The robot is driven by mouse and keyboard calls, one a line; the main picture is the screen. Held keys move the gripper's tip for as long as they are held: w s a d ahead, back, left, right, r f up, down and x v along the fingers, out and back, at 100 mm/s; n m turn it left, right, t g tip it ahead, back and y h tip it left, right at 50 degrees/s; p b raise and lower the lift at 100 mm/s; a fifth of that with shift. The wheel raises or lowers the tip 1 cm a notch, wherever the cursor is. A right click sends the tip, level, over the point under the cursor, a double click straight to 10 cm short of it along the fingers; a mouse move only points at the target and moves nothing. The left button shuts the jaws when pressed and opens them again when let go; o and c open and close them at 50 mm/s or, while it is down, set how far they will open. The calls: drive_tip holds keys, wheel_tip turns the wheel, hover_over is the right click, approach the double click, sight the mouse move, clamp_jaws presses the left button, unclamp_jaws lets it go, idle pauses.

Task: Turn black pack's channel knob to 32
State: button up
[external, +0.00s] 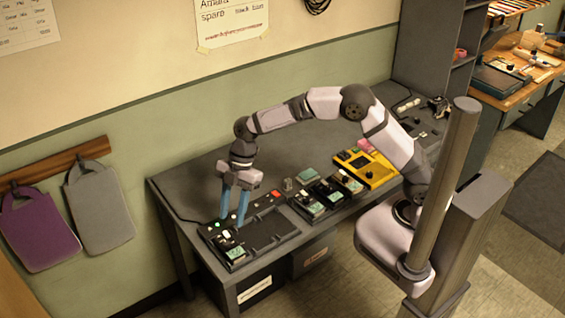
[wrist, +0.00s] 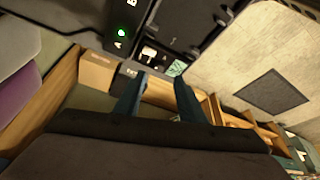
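My gripper (external: 235,222) points down over the left part of a dark dock (external: 270,235) on the bench. Its two blue fingers are apart with nothing seen between them. They also show apart in the wrist view (wrist: 158,112). A dark pack with a teal screen (external: 235,252) sits at the dock's front left, just in front of the fingers. Its teal screen also appears in the wrist view (wrist: 176,68). Several more packs with teal screens (external: 313,209) stand to the right. I cannot tell which is the black pack, and no channel number is readable.
A green light (wrist: 121,32) glows beside the letter A on the dock. A yellow device (external: 372,170) lies further right on the bench. A red item (external: 276,194) sits at the dock's back right. A purple bag (external: 38,228) and a grey bag (external: 100,210) hang on the wall.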

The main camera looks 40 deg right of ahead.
sight(227, 242)
drive_tip(key=shift+a+p+x, duration=0.15)
drive_tip(key=shift+p+x, duration=0.4)
drive_tip(key=shift+x, duration=1.3)
drive_tip(key=shift+a+p+x, duration=0.15)
drive_tip(key=shift+p+x, duration=0.4)
drive_tip(key=shift+x, duration=1.35)
drive_tip(key=shift+r, duration=0.15)
clamp_jaws()
